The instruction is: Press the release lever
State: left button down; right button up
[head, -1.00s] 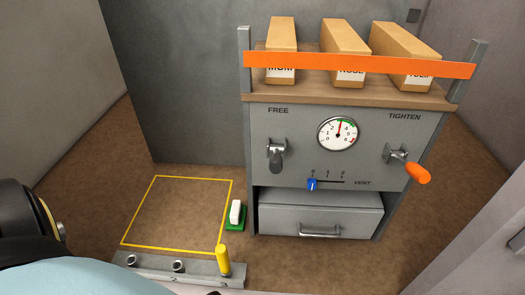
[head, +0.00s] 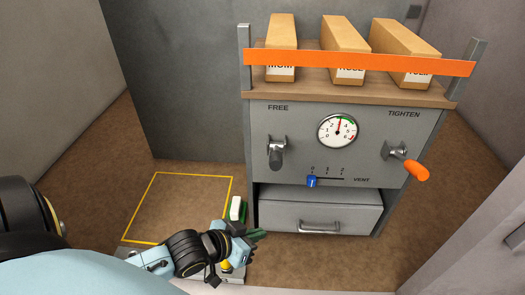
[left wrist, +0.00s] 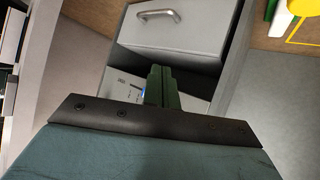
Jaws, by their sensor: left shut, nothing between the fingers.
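The grey lever (head: 277,155) under the word FREE hangs pointing down on the cabinet's front panel. A second lever with an orange grip (head: 416,171) sticks out under TIGHTEN. A round gauge (head: 338,131) sits between them, its needle pointing nearly straight up. My left gripper (head: 260,235) is shut and empty, low in front of the cabinet's lower left corner, below the grey lever and apart from it. Its green fingers (left wrist: 162,88) also show together in the left wrist view, in front of the panel. My right gripper is not in view.
An orange strap (head: 358,64) crosses several boxes on top. A white and green block (head: 237,210) stands close to my left gripper, beside the yellow floor outline (head: 155,172).

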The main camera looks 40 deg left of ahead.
pick_arm(q)
jog(key=w+a+r+t+h, duration=0.35)
jog(key=r+t+h, duration=0.2)
jog(key=r, duration=0.35)
jog(key=m+h, duration=0.3)
jog(key=h, duration=0.5)
send_near(276, 154)
jog(key=a+r, duration=0.3)
jog(key=a, duration=0.1)
jog(key=shift+w+a+r, duration=0.15)
jog(key=shift+a+r, duration=0.05)
jog(key=shift+a, duration=0.05)
jog(key=x, duration=1.1)
jog(key=shift+s+d+f, duration=0.2)
jog(key=shift+s+f, duration=0.05)
jog(key=shift+f, duration=0.45)
jog(key=shift+s+d+f, duration=0.15)
jog(key=shift+s+f, duration=0.15)
jog(key=shift+f, duration=0.4)
jog(key=shift+s+d+f, duration=0.2)
jog(key=shift+s+f, duration=0.05)
jog(key=shift+f, duration=0.45)
